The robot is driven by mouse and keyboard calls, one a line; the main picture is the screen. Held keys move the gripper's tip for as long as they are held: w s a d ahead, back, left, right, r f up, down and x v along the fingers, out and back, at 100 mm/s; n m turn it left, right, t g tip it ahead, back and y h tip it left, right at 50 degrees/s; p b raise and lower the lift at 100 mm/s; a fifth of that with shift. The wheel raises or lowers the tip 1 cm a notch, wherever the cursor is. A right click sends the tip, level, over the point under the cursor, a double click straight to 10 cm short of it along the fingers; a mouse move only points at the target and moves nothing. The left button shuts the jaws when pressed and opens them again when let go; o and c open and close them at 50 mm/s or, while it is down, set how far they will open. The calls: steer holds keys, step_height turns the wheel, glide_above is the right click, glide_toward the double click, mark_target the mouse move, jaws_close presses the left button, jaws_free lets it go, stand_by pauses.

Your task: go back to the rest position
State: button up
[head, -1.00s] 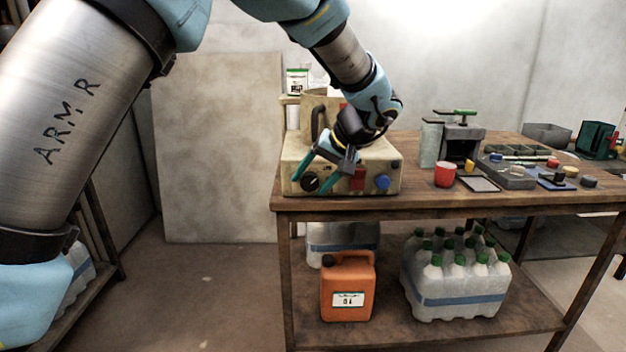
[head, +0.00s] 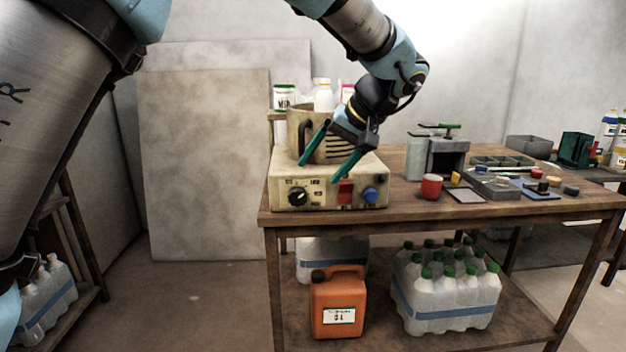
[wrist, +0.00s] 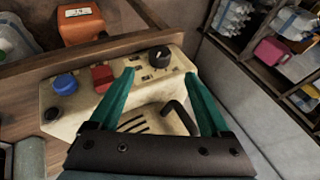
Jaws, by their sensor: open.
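My gripper (head: 322,158) is open and empty, with its green fingers spread in front of the vat unit. In the wrist view its fingers (wrist: 160,72) point toward the front panel. The stirrer unit (head: 328,195) is a cream box on the left end of the table, with a black knob (head: 297,196), a red switch (head: 346,194) and a blue button (head: 370,195). A beige vat (head: 300,130) with a dark handle stands on the unit, partly hidden by my gripper. The black knob also shows in the wrist view (wrist: 159,57).
The wooden table (head: 430,212) holds a red cup (head: 431,187), a grey press (head: 448,155) and trays to the right. An orange canister (head: 338,305) and bottle packs (head: 445,290) are on the lower shelf. A shelf rack stands at the left; floor between is clear.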

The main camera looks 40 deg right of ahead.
steer(key=shift+s+r, duration=0.25)
steer(key=shift+r, duration=0.1)
stand_by(0.3)
steer(key=w+a+f+n+g+p, duration=0.1)
steer(key=w+a+g+p, duration=0.15)
steer(key=w+a, duration=0.75)
steer(key=w+a+f+n+g+p, duration=0.1)
steer(key=w+a+f+g+p, duration=0.15)
steer(key=w+a, duration=0.75)
steer(key=s+a+n+p, duration=0.2)
steer(key=s+a, duration=0.3)
steer(key=a, duration=1)
steer(key=s+a+f+n+h+p, duration=0.1)
steer(key=s+a+n+p, duration=0.2)
steer(key=a, duration=1.3)
steer(key=shift+s+a+f+n+g+h, duration=0.2)
steer(key=shift+s+a+n+g+h, duration=0.15)
steer(key=shift+s, duration=0.55)
steer(key=shift+d, duration=0.1)
